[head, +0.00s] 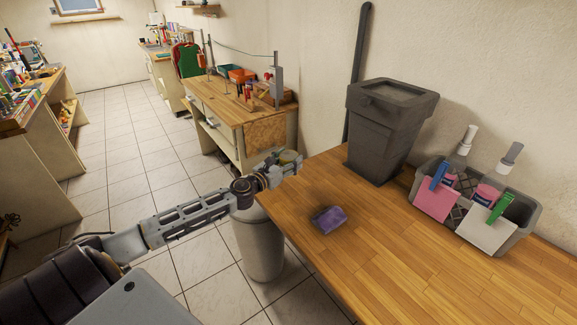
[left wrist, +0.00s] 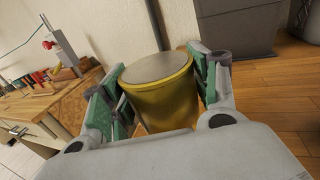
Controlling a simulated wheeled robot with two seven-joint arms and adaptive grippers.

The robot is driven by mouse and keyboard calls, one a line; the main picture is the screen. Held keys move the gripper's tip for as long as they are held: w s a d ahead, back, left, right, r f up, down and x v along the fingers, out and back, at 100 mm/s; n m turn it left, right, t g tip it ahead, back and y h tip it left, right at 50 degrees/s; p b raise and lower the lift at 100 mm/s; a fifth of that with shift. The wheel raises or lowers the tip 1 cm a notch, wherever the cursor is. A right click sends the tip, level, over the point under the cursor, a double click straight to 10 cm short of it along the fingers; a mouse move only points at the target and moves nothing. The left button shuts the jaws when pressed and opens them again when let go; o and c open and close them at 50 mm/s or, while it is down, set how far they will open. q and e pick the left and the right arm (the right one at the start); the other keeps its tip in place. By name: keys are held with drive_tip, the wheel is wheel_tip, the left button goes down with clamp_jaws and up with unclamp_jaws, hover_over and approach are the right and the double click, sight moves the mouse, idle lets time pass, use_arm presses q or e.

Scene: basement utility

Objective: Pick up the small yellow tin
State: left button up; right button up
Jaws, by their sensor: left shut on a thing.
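The small yellow tin (left wrist: 162,92) is between the two fingers of my left gripper (left wrist: 160,88) in the left wrist view. It has a pale grey lid and yellow sides, and its lower part is hidden by my gripper body. In the head view the tin (head: 289,157) shows small at the end of my left arm, near the left edge of the wooden worktop (head: 330,180). My left gripper (head: 285,165) is shut on it. I cannot tell whether the tin touches the worktop. My right gripper is not in view.
A purple block (head: 329,220) lies on the worktop. A dark grey bin (head: 388,130) stands behind it, and a grey caddy (head: 520,240) with bottles and cloths stands at right. A pale cylindrical bin (head: 257,245) stands on the floor below my gripper. The worktop's front middle is clear.

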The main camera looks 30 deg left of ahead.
sight(289, 155)
use_arm(q)
wheel_tip(289, 155, up, 3)
drive_tip(key=shift+f, duration=0.15)
drive_tip(key=shift+r+p, duration=0.3)
drive_tip(key=shift+r, duration=0.35)
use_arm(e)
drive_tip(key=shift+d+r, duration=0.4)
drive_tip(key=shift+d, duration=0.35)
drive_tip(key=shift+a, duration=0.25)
